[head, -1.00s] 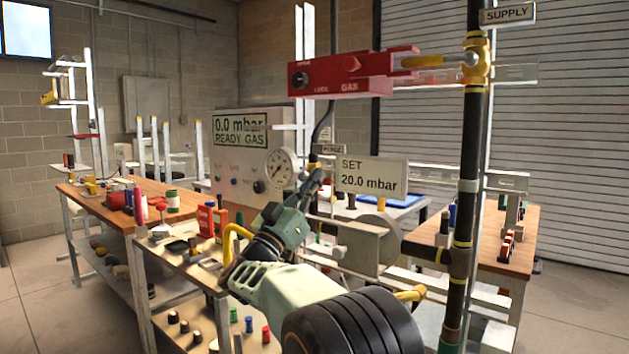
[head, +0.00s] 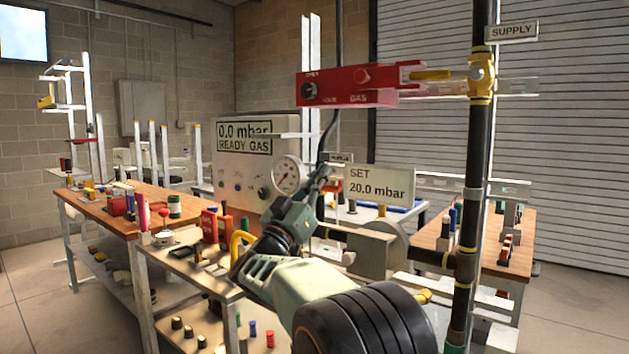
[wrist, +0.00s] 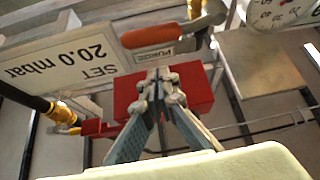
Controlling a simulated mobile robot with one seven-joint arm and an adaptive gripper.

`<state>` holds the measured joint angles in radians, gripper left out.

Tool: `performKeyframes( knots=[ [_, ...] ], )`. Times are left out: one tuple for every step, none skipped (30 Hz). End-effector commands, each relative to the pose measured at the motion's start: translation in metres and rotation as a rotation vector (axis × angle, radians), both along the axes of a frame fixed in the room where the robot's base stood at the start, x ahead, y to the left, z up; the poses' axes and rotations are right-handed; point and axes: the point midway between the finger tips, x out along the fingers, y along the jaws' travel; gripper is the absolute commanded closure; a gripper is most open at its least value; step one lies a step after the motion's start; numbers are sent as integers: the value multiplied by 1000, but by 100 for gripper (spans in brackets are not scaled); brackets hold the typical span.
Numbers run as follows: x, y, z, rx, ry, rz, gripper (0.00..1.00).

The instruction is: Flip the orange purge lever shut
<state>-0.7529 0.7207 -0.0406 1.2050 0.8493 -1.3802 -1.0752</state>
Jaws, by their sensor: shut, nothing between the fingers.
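The orange purge lever (wrist: 153,35) shows in the wrist view as a rounded orange handle lying roughly across the picture, with a metallic curved part at its right end. A PURGE label (wrist: 152,54) sits just beside it. My gripper (wrist: 158,76) is shut and empty, its fingertips near the label and apart from the handle in the picture; I cannot tell the depth gap. In the head view my gripper (head: 323,172) points up toward the small purge label (head: 340,157). The lever is not clearly visible there, being small and partly behind my gripper.
The SET 20.0 mbar sign (head: 379,188) stands close right of my gripper. A round gauge (head: 288,175) is close left, before the control panel (head: 235,185).

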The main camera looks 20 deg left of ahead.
Motion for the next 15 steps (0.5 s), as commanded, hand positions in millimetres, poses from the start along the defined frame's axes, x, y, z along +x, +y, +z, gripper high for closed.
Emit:
performKeyframes(
  knots=[
    [2, -4, 6, 0, 0, -1, 100],
    [3, -5, 8, 0, -1, -1, 100],
    [4, -7, 11, 1, -1, 0, 100],
    [-2, -2, 4, -1, 3, 3, 100],
    [-9, 1, -2, -1, 3, 5, 100],
    [-17, 5, -7, -1, 2, 5, 100],
    [-23, 7, -12, -2, 4, 5, 100],
    [-28, 9, -16, -2, 2, 3, 100],
    [-35, 12, -20, -1, 2, 4, 100],
    [-40, 13, -24, -2, 2, 3, 100],
    [-44, 15, -27, 0, 1, 3, 100],
    [-50, 17, -32, -1, 2, 2, 100],
    [-54, 19, -34, -1, 1, 2, 100],
    [-58, 20, -37, -1, 1, 2, 100],
    [-62, 22, -40, -1, 1, 2, 100]
  ],
)
